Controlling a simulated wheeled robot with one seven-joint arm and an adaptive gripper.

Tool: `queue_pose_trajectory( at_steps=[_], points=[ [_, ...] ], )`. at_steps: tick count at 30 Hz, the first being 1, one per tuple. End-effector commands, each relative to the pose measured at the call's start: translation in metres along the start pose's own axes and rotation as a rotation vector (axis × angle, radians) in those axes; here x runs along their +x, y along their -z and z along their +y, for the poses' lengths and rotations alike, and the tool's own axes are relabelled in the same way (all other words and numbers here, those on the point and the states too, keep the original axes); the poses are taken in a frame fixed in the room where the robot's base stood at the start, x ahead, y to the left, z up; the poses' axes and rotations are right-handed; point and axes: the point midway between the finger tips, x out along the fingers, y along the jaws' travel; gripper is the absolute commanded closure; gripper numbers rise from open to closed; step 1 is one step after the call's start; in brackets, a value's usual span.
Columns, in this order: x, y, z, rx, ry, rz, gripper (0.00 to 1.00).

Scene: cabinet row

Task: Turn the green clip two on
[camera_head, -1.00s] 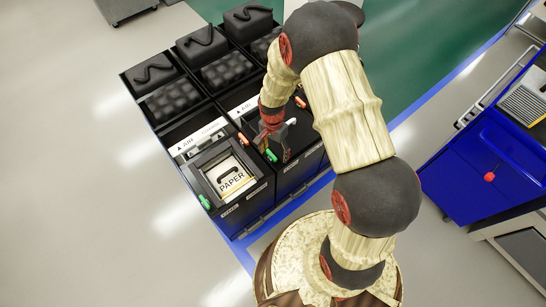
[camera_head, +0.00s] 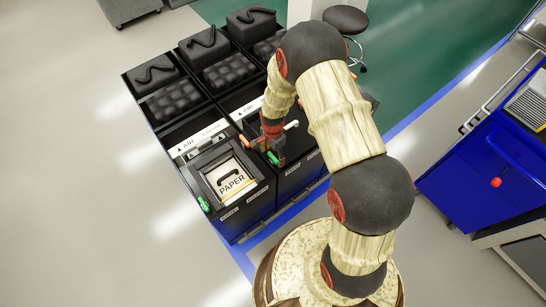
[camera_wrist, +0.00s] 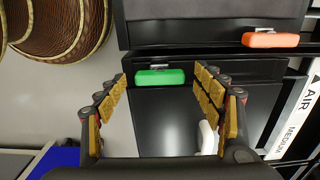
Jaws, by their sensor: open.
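A green clip (camera_head: 273,157) sits on the front of the middle black cabinet, right beside my gripper (camera_head: 277,150) in the head view. In the wrist view this green clip (camera_wrist: 160,77) lies level, a short way beyond and between the fingertips of my gripper (camera_wrist: 163,82). The fingers are open and spread to either side of it, with nothing held. I cannot tell whether they touch it. Another green clip (camera_head: 204,203) is on the left cabinet, by the bin marked PAPER (camera_head: 231,181).
An orange clip (camera_wrist: 270,40) is at the upper right in the wrist view. A white handle (camera_wrist: 208,137) lies near the right finger. A blue cabinet (camera_head: 478,160) stands at the right, and a black stool (camera_head: 345,20) at the back.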

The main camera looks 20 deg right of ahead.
Motion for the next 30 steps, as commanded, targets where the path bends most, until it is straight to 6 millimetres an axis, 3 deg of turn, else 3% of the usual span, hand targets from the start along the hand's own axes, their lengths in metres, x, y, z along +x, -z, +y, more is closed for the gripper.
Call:
queue_pose_trajectory(
  at_steps=[9,30],
  points=[
    [0.0045,0.0001,-0.0002,0.0,0.001,0.0,0.32],
    [0.0046,0.0,-0.0002,-0.001,0.001,0.0,0.72]
  ],
)
